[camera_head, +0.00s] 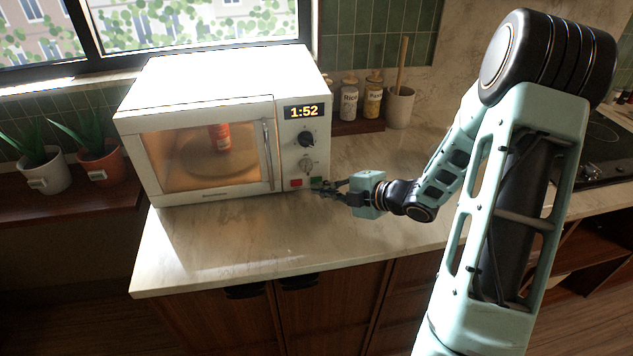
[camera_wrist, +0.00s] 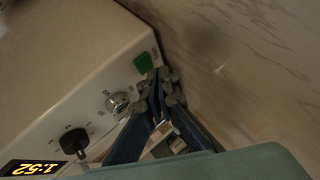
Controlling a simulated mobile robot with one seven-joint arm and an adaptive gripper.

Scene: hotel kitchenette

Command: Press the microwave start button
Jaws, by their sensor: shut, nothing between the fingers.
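The white microwave (camera_head: 215,85) stands on the counter with its door closed. Its window (camera_head: 165,160) glows orange, and a red container (camera_head: 220,138) shows inside on the turntable. The display (camera_head: 301,112) reads 1:52. The green button (camera_head: 316,181) is low on the control panel, right of a red button (camera_head: 296,183). My gripper (camera_head: 320,188) is shut and empty, its fingertips at the green button. In the wrist view the green button (camera_wrist: 143,62) is just beyond the fingertips (camera_wrist: 160,80); I cannot tell whether they touch it.
Jars (camera_head: 349,100) and a utensil crock (camera_head: 399,105) stand behind on the right. Potted plants (camera_head: 101,165) are at left. The counter front (camera_head: 230,240) is clear.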

